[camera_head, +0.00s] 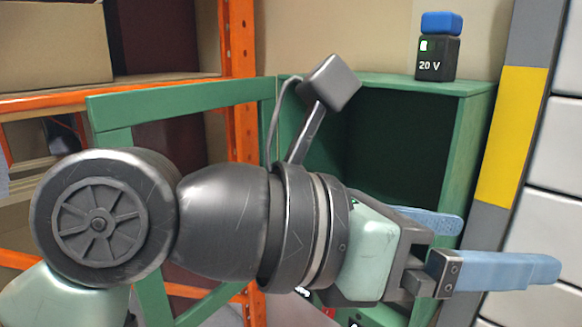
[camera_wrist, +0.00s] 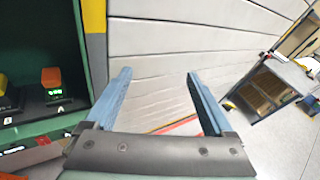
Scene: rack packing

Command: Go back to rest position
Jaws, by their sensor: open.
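My gripper (camera_head: 487,243) has two blue fingers that stand apart with nothing between them. It points to the right in the head view, in front of the lower right part of a green cabinet (camera_head: 478,125). In the wrist view my gripper (camera_wrist: 158,85) faces a pale panelled wall, and the fingers are clearly spread. My arm hides much of the cabinet's lower front in the head view.
A black 20 V battery with a blue top (camera_head: 438,48) stands on the cabinet. An orange-topped device (camera_wrist: 54,86) sits inside the cabinet at left. A grey and yellow post (camera_head: 505,130) and white wall (camera_wrist: 190,50) are close by. Orange racking (camera_head: 238,40) stands behind.

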